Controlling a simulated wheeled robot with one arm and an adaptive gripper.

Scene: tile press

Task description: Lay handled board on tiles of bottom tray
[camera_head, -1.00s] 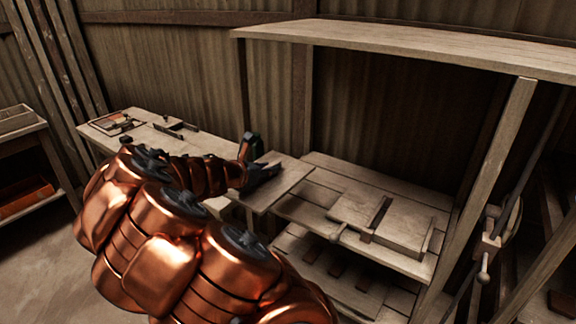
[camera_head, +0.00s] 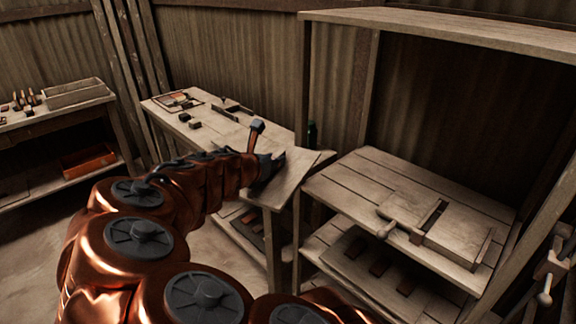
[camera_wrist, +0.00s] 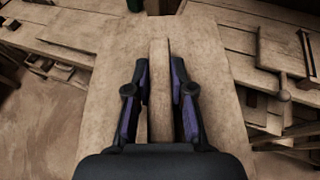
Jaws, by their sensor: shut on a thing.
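My gripper (camera_head: 272,165) is shut on the raised bar handle (camera_wrist: 159,60) of a pale wooden board. The handled board (camera_head: 292,180) is held out flat or nearly so, left of the press shelves. In the wrist view the board (camera_wrist: 212,65) spreads on both sides of my fingers (camera_wrist: 160,85). The bottom tray (camera_head: 343,267) lies on the lower shelf of the press, with several dark tiles (camera_head: 380,265) on it. The upper deck partly covers this tray from view.
The upper deck (camera_head: 350,185) of the press bears another flat wooden piece (camera_head: 462,235) with a knobbed rod (camera_head: 388,227). A post (camera_head: 301,110) stands just behind the held board. A workbench (camera_head: 225,130) with small items is behind my gripper. A side table (camera_head: 60,120) stands at far left.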

